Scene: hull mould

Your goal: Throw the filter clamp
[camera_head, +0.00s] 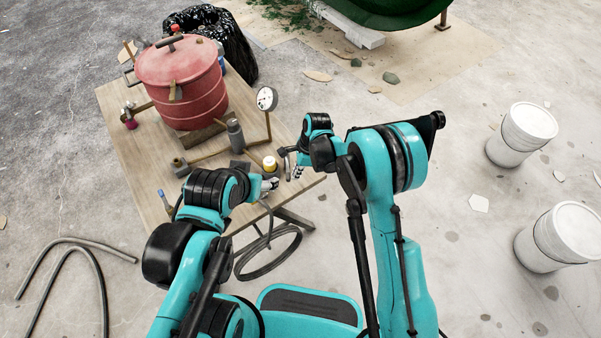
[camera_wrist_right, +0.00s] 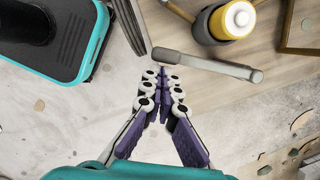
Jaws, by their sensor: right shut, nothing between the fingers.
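A grey lever (camera_wrist_right: 208,65), which looks like the filter clamp's handle, lies across the right wrist view next to a yellow-topped cylinder (camera_wrist_right: 233,19) in a dark holder. In the head view the yellow-topped cylinder (camera_head: 269,163) stands near the table's front right corner; the lever there is small and partly hidden by my right arm. My right gripper (camera_head: 297,172) is shut and empty. In the wrist view its fingertips (camera_wrist_right: 164,82) are together just short of the lever; I cannot tell whether they touch it. My left gripper (camera_head: 270,184) is near the table's front edge, its fingers too small to judge.
A red pot (camera_head: 183,85) stands on the wooden table (camera_head: 140,170), with a gauge (camera_head: 267,98) and pipework beside it. A dark hose (camera_head: 272,258) hangs at the front edge. White buckets (camera_head: 521,134) stand at right. A black bag (camera_head: 225,40) is behind.

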